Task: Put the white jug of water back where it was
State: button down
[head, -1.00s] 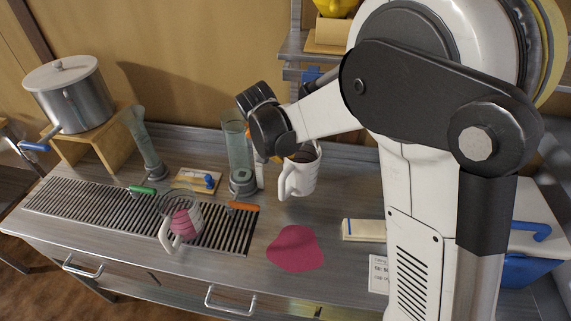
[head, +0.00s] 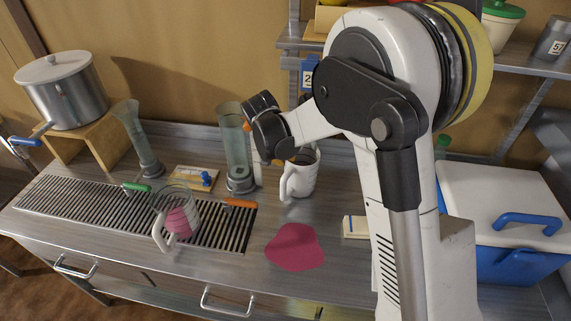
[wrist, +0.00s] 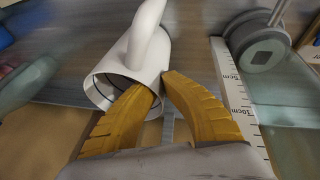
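The white jug (head: 301,178) stands on the counter right of a tall clear cylinder, handle toward the front left. I cannot tell whether its base touches the counter. In the wrist view the jug (wrist: 150,55) shows its open mouth and handle; its water is not clearly visible. My gripper (wrist: 162,80) has yellow fingers with tips close together at the jug's rim. One finger overlaps the mouth and the other lies outside, so they appear shut on the jug's wall. In the head view my gripper (head: 276,161) comes from above, at the jug's back left.
The clear cylinder (head: 237,150) stands close left of the jug, by a ruler (wrist: 238,100). A jug with pink contents (head: 178,218) stands on the slotted grate (head: 75,198). A flat pink patch (head: 295,248) lies in front, bare. A cooler (head: 505,205) is at right.

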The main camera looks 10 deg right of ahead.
jog(key=shift+f, duration=0.1)
jog(key=shift+f, duration=0.1)
jog(key=c, duration=1.6)
grip_release()
jog(key=p+v, duration=0.4)
jog(key=v, duration=0.8)
jog(key=s+d+r+n+t+y, duration=0.15)
jog(key=s+d+r, duration=0.35)
jog(key=s+r, duration=0.5)
jog(key=shift+s+d+f+n+t+y, duration=0.25)
jog(key=shift+s+d+f+t, duration=0.2)
jog(key=shift+s, duration=2)
jog(key=shift+s+d+f+n+t+y, duration=0.2)
jog(key=shift+s+d+f+t+y, duration=0.3)
jog(key=shift+s, duration=2)
jog(key=shift+s+d+f+n+t+y, duration=0.2)
jog(key=shift+s+d+f+t, duration=0.25)
jog(key=shift+s, duration=2)
